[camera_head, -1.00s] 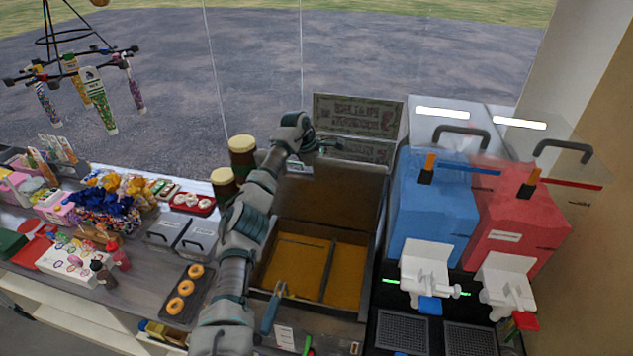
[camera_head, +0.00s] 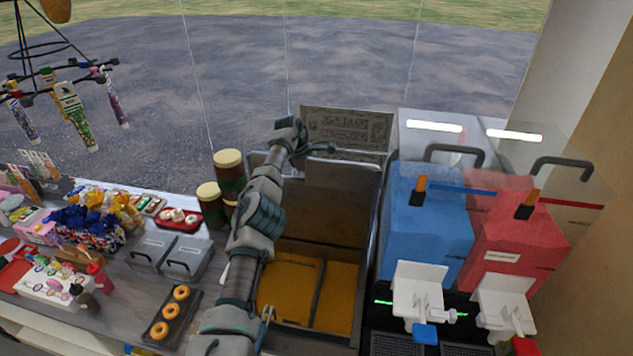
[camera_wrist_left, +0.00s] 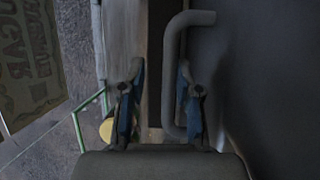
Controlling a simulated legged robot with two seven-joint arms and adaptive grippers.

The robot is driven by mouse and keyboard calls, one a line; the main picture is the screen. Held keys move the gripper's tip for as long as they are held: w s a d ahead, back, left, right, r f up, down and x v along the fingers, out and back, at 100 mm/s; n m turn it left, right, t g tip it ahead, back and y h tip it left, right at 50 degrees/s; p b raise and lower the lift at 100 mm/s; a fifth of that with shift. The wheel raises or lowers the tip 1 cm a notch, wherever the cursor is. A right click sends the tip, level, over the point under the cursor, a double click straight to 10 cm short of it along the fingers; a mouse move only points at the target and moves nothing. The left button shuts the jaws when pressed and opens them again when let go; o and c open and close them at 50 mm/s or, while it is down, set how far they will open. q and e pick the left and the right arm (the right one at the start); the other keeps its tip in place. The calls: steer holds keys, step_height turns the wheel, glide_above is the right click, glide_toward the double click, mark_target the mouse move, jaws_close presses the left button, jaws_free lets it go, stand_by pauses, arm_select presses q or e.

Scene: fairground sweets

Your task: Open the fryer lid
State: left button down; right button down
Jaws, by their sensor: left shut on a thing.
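The fryer lid (camera_head: 335,205) stands raised at the back of the fryer (camera_head: 362,300), its dark inner face towards me. The fryer's basin below is uncovered and shows golden oil (camera_head: 335,290) on both sides of a divider. My left gripper (camera_head: 314,150) is at the lid's top edge. In the left wrist view the left gripper (camera_wrist_left: 158,105) has its fingers on either side of the grey lid handle (camera_wrist_left: 172,70) and is shut on it. In the head view the handle is mostly hidden by the gripper. My right gripper is not in view.
A sign (camera_head: 347,130) stands just behind the lid. A blue slush machine (camera_head: 425,225) and a red one (camera_head: 515,240) stand close on the right. Brown jars (camera_head: 230,180), grey lidded tubs (camera_head: 187,262) and a doughnut tray (camera_head: 160,338) stand left of the arm.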

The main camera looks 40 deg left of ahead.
arm_select(q)
steer(key=c, duration=1.2)
jaws_free()
steer(key=shift+c, duration=0.2)
steer(key=shift+o, duration=0.3)
steer(key=shift+w+a+f, duration=0.2)
steer(key=shift+w+f, duration=0.2)
steer(key=shift+w, duration=0.15)
steer(key=shift+a+r, duration=0.15)
